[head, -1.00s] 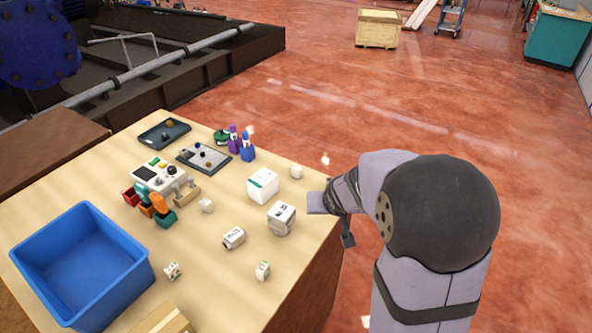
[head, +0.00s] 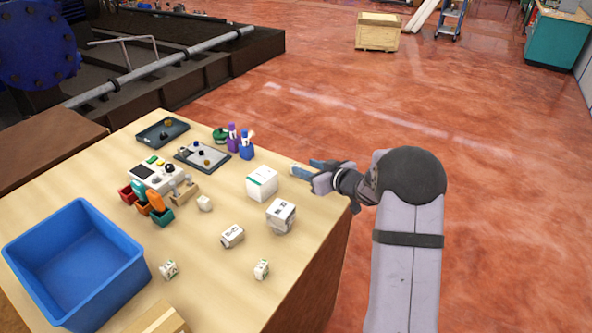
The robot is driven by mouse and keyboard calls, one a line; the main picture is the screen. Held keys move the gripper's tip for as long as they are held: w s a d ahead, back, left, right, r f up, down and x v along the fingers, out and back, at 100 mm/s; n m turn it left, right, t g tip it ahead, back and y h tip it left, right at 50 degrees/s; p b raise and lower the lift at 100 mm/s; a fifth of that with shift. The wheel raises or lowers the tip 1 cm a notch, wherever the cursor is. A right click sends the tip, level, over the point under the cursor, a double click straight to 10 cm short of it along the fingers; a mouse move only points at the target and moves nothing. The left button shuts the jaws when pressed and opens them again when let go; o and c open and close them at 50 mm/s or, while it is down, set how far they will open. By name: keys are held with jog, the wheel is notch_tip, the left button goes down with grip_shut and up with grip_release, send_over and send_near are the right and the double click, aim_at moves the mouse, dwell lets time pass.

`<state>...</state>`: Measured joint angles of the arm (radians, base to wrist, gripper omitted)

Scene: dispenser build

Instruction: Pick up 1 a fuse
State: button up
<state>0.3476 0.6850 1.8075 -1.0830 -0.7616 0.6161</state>
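No thing can be surely told as a fuse at this size. Small white blocks with dark or green marks lie loose on the wooden table (head: 215,290): one at the front left (head: 169,269), one at the front right (head: 262,269), one near the middle (head: 204,203), and a longer one (head: 232,236). My gripper (head: 306,168) is over the table's right edge, pointing left, right of the larger white box (head: 262,183). Its fingers look apart. The spot where a small white block lay is covered by the gripper, and contact cannot be seen.
A blue bin (head: 78,262) stands at the left. A dispenser unit (head: 160,176) with coloured scoops stands behind it. A second white box (head: 281,215), dark trays (head: 163,132), (head: 203,157) and purple and blue bottles (head: 246,146) are nearby. The front middle is fairly clear.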

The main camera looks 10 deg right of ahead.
aim_at(297, 165)
jog(key=shift+a+p+x, duration=0.2)
jog(key=shift+p+x, duration=0.9)
jog(key=shift+x, duration=2.1)
jog(key=shift+s, duration=0.1)
grip_shut()
